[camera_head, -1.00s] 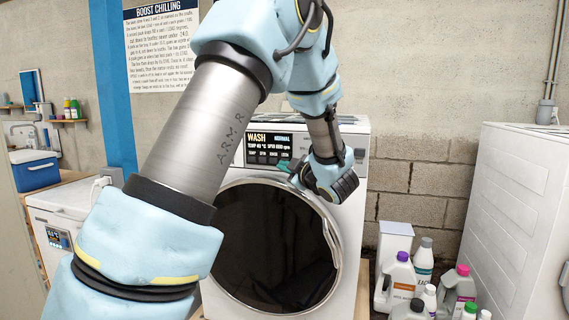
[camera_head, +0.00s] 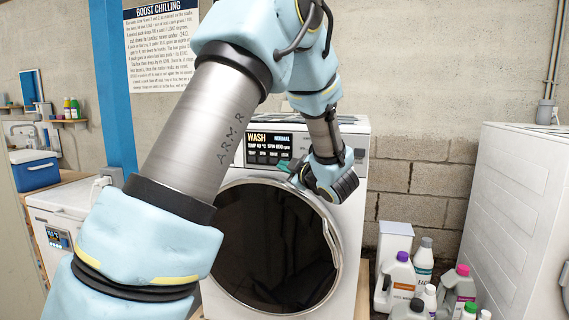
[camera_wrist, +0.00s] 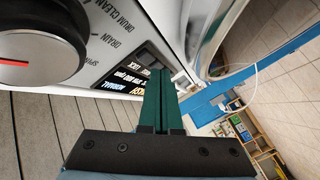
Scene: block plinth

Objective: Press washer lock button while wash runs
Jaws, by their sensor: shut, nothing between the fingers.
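The white washer (camera_head: 352,190) stands ahead with its round dark door closed. Its display (camera_head: 268,142) reads WASH, NORMAL, with temperature and spin lines; it also shows upside down in the wrist view (camera_wrist: 127,82). A row of small dark buttons (camera_head: 262,160) sits under the text, the lock button at its right end. My gripper (camera_head: 285,165) has green fingers, shut together and empty, with their tips at the right end of that row. In the wrist view the fingers (camera_wrist: 158,72) reach over the panel and hide part of it. I cannot tell whether they touch the lock button.
A large knob (camera_wrist: 38,45) with a red mark is beside the display in the wrist view. Several bottles (camera_head: 400,275) stand on the floor right of the washer. Another white machine (camera_head: 510,200) is at the far right. A blue cooler (camera_head: 35,172) is at left.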

